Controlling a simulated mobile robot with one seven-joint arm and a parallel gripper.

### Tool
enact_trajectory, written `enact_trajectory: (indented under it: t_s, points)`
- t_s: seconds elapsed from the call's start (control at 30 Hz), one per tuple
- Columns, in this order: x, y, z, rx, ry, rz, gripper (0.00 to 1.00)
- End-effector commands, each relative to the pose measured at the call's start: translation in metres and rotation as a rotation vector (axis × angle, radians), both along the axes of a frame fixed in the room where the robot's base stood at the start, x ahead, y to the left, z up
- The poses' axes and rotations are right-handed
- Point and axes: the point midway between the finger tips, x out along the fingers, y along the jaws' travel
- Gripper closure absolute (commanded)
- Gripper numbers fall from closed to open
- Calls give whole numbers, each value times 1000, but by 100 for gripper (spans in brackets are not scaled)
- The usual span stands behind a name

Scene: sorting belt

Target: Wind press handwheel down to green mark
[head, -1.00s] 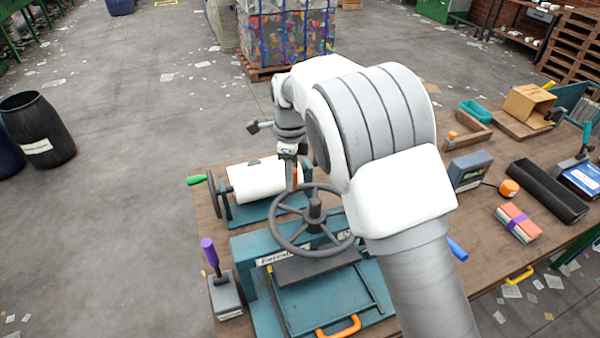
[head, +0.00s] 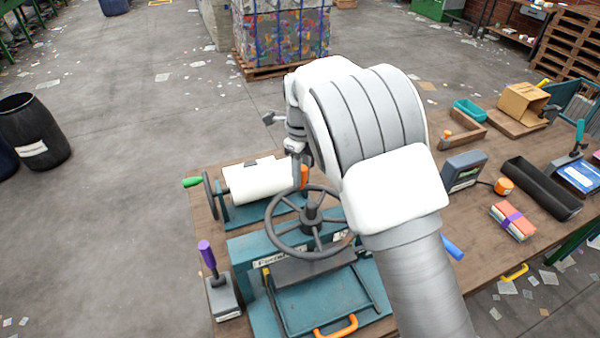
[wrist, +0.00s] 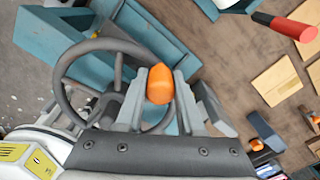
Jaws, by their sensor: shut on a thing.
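The press (head: 300,290) is teal, with a dark grey spoked handwheel (head: 275,238) lying flat on top of its central screw. An orange knob (head: 304,176) stands on the wheel's far rim. My gripper (head: 298,172) reaches down at that rim, partly hidden by my arm. In the wrist view, my gripper (wrist: 158,95) has its two grey fingers on either side of the orange knob (wrist: 160,80), shut on it. The handwheel (wrist: 65,75) also shows behind the fingers. I cannot make out the green mark in either view.
A white roller (head: 258,182) with a crank stands just behind the press. A purple-handled tool (head: 208,260) is at the press's left. A grey meter box (head: 464,170), black tray (head: 542,190) and banded bundle (head: 512,220) lie on the bench (head: 480,240) to the right.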

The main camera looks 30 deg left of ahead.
Motion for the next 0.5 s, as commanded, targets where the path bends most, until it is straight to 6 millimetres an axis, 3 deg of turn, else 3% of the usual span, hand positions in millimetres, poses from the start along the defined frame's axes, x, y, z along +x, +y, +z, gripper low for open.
enact_trajectory:
  t_s: [0.17, 0.2, 0.33, 0.5]
  points:
    - [5, -3, 3, -1, -13, -3, 100]
    - [5, -3, 3, -1, -12, -3, 58]
    - [4, -2, 2, 0, -9, -2, 34]
    - [2, -2, 1, -1, -5, 0, 33]
